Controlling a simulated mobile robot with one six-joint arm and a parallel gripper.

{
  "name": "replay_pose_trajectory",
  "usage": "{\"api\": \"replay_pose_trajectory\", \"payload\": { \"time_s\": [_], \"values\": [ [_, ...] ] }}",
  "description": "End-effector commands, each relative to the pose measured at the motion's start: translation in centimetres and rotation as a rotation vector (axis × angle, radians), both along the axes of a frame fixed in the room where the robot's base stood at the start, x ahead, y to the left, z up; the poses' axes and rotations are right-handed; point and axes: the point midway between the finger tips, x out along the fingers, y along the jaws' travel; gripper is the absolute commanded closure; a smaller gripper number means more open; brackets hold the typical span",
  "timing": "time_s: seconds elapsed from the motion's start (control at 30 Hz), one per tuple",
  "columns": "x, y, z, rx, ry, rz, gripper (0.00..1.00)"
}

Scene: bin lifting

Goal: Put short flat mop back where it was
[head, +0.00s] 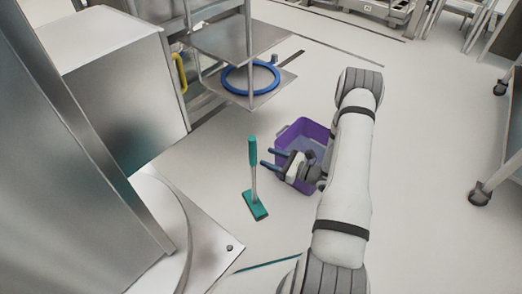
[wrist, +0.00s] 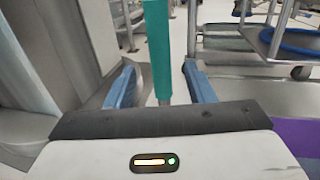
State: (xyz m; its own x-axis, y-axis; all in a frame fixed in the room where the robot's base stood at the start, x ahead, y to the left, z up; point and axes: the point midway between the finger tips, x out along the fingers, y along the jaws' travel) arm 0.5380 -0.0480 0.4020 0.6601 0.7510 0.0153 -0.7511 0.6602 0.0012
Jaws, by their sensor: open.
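The short flat mop (head: 254,180) stands upright on the floor, with a teal grip on top, a pale shaft and a flat teal head. In the wrist view its teal handle (wrist: 158,45) rises upright just beyond and between my fingertips, slightly left of their right finger. My gripper (head: 269,158) is open, its two blue fingers pointing left toward the mop handle, apart from it in the head view. It also shows in the wrist view (wrist: 160,85), with nothing clearly held. The mop head is out of sight in the wrist view.
A purple bin (head: 297,130) stands on the floor behind and beneath my gripper. A steel shelf cart (head: 240,40) carries a coiled blue hose (head: 250,91). A steel cabinet (head: 120,110) stands at the left. The floor right of my arm is mostly clear.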

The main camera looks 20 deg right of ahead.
Motion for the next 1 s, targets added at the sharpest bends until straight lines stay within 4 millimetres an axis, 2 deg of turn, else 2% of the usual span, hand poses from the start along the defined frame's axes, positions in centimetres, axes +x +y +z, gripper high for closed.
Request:
{"api": "replay_pose_trajectory", "payload": {
  "time_s": [0.03,0.23,0.37,0.43,0.57,0.67,0.8,1.0],
  "values": [
    [-0.7,-1.0,0.2,0.0,0.001,-0.006,0.51],
    [-2.7,-3.2,0.1,0.0,0.0,-0.003,0.51],
    [-3.3,-3.7,0.1,-0.003,-0.002,0.006,0.51],
    [-3.4,-3.3,0.8,-0.017,-0.01,0.037,0.51],
    [-3.7,-1.0,4.1,-0.091,-0.041,0.182,0.51],
    [-4.8,1.8,7.6,-0.189,-0.079,0.354,0.51],
    [-7.5,5.2,11.9,-0.356,-0.14,0.606,0.51],
    [-12.3,8.3,16.7,-0.629,-0.245,0.929,0.51]
  ]
}}
